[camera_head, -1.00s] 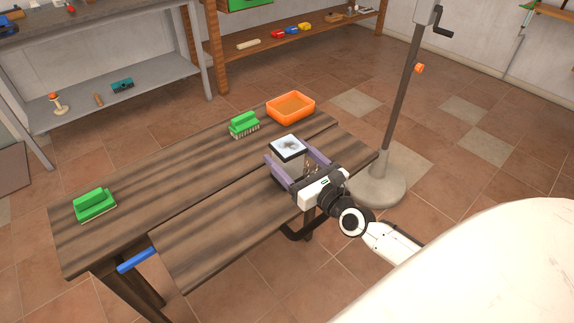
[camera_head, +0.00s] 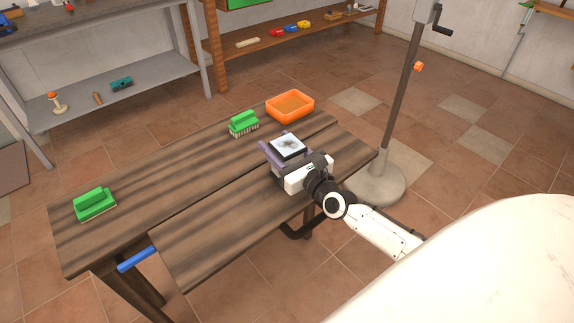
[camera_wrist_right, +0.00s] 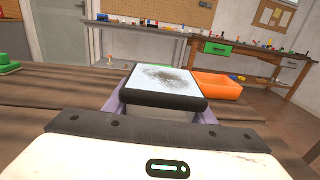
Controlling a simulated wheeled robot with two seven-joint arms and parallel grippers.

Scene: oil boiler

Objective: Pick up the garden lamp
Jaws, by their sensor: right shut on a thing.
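The garden lamp (camera_head: 288,146) is a squarish block with a black rim and a pale, dark-flecked top panel. It stands upright on the wooden table, toward its right end. My right gripper (camera_head: 285,152) is shut on it, with a purple finger on either side. In the right wrist view the lamp (camera_wrist_right: 164,86) sits between the two fingers, its top facing up. The lamp's lower body is mostly hidden behind the gripper. My left gripper is not in view.
On the table (camera_head: 190,215) are an orange tray (camera_head: 290,106), a green brush (camera_head: 243,123) behind the lamp, and another green brush (camera_head: 95,203) at the left end. A grey stand (camera_head: 378,180) rises beside the table's right end. The table's middle is clear.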

